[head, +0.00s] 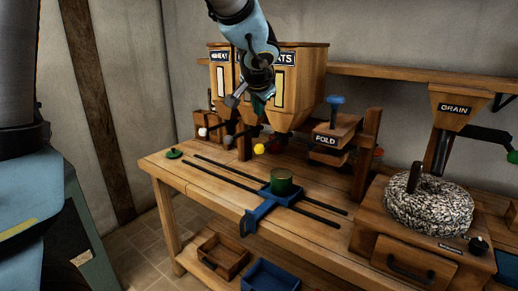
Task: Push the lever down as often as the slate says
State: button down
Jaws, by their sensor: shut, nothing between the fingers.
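My gripper (261,104) is shut and empty, in front of the wooden hopper box (310,75) and above the ball-ended levers. Its tips are dark and small in the picture. One lever ends in a yellow ball (259,149) under the hoppers. Another ends in a white ball (202,132) further left. My gripper is apart from the yellow ball. My arm hides part of the hoppers and their labels; "WHEAT" and the end of "OATS" can be read. I cannot make out a slate with a number.
A green cup (282,182) stands on a blue carriage (249,221) across two dark rails on the bench (190,176). A "FOLD" press (335,130) stands right of the hoppers. A millstone (430,207) sits under the "GRAIN" hopper (455,108). The bench's left part is mostly clear.

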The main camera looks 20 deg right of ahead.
jog(key=b, duration=0.4)
send_over(258, 148)
notch_tip(258, 148, down, 5)
jog(key=shift+f, duration=0.2)
jog(key=shift+f+b, duration=0.65)
dwell(1.1)
jog(key=shift+f+b, duration=0.4)
jog(key=shift+b, duration=0.25)
